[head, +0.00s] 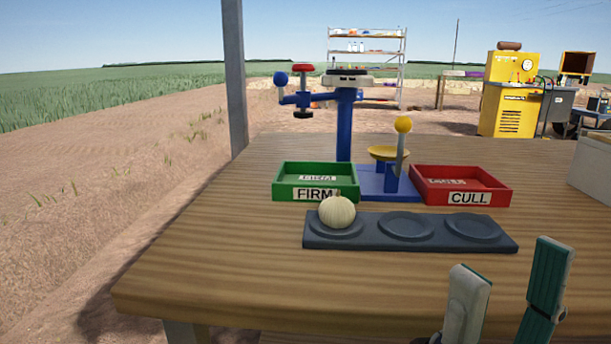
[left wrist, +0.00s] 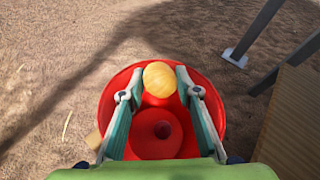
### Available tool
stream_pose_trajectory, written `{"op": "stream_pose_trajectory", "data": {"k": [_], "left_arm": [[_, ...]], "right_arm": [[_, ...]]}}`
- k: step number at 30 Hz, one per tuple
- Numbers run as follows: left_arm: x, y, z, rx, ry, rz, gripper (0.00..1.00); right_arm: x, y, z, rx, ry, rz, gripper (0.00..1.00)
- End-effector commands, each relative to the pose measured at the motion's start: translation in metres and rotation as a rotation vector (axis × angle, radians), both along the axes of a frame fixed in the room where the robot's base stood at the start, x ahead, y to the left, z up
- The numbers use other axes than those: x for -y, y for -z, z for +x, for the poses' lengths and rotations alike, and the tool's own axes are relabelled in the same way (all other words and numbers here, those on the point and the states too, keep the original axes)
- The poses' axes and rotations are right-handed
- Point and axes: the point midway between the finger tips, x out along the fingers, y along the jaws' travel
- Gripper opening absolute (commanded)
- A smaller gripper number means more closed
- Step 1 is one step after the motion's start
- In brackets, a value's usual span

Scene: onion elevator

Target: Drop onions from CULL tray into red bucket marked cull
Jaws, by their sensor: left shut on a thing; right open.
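In the left wrist view my left gripper (left wrist: 158,82) is shut on a yellow onion (left wrist: 159,79). It holds the onion above the open red bucket (left wrist: 214,100), towards the bucket's far side. A darker round shape shows inside the bucket; I cannot tell what it is. In the head view the red CULL tray (head: 425,188) stands on the table, with no onion visible in it. My right gripper (head: 510,258) is open and empty at the lower right. A pale onion (head: 337,213) sits in the left recess of a dark three-recess holder (head: 371,233).
A green FIRM tray (head: 283,193), with no onion visible, and a blue stand (head: 345,135) are on the wooden table (head: 220,240). A pale box (head: 592,165) stands at the right edge. In the left wrist view a table corner (left wrist: 295,120) and metal leg (left wrist: 255,35) are right of the bucket.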

Motion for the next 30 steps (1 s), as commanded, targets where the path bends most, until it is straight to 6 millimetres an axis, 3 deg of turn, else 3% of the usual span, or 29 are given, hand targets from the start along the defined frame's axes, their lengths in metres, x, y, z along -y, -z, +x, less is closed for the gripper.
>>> {"op": "stream_pose_trajectory", "data": {"k": [1, 2, 4, 17, 30], "left_arm": [[0.000, 0.000, 0.000, 0.000, 0.000, 0.000, 0.09], [0.000, 0.000, 0.000, 0.000, 0.000, 0.000, 0.33], [0.000, 0.000, 0.000, 0.000, 0.000, 0.000, 0.50], [0.003, -0.002, -0.004, 0.000, 0.001, -0.001, 0.50], [0.035, -0.025, -0.051, 0.000, 0.002, -0.001, 0.50]], "right_arm": [[0.000, 0.000, 0.000, 0.000, 0.000, 0.000, 0.51], [0.000, 0.000, 0.000, 0.000, 0.000, 0.000, 0.51], [0.000, 0.000, 0.000, 0.000, 0.000, 0.000, 0.51], [0.000, 0.000, 0.000, 0.000, 0.000, 0.000, 0.51], [0.000, 0.000, 0.000, 0.000, 0.000, 0.000, 0.51]]}}
